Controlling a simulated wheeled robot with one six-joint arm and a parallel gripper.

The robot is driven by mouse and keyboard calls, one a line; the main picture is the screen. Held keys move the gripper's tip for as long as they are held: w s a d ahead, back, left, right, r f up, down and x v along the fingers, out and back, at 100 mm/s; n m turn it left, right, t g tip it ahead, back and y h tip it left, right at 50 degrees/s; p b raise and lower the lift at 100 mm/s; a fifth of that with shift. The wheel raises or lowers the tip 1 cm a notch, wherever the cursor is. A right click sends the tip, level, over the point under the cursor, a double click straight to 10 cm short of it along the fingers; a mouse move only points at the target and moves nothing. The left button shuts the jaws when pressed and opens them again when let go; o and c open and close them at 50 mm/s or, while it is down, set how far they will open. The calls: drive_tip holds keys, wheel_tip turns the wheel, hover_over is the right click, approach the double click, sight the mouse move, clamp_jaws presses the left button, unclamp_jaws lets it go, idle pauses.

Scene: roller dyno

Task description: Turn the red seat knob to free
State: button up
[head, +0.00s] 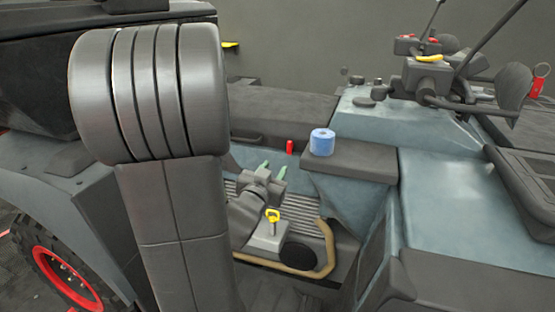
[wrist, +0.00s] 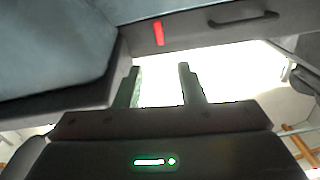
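The red seat knob (head: 290,147) is a small upright red piece at the back edge of the seat area, left of a blue roll. It also shows in the wrist view as a bright red bar (wrist: 158,33) on a dark panel, ahead of my fingertips. My gripper (head: 273,169) is below and in front of the knob, apart from it. In the wrist view my gripper (wrist: 159,68) has its two fingers spread with nothing between them. The knob's markings are too small to read.
A blue roll (head: 322,142) stands on a dark ledge right of the knob. A yellow key-like handle (head: 272,215) and a tan curved tube (head: 326,250) are near my arm. In the wrist view, a dark handle (wrist: 243,19) is right of the knob.

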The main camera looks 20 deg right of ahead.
sight(289, 148)
drive_tip(key=shift+s+a, duration=0.1)
idle(0.3)
drive_tip(key=b+x, duration=0.1)
drive_tip(key=x, duration=1.2)
drive_tip(key=shift+w+d+f, duration=0.15)
drive_tip(key=shift+w+d, duration=0.2)
drive_tip(key=shift+w, duration=0.05)
drive_tip(key=shift+n+p, duration=0.3)
drive_tip(key=shift+p, duration=0.05)
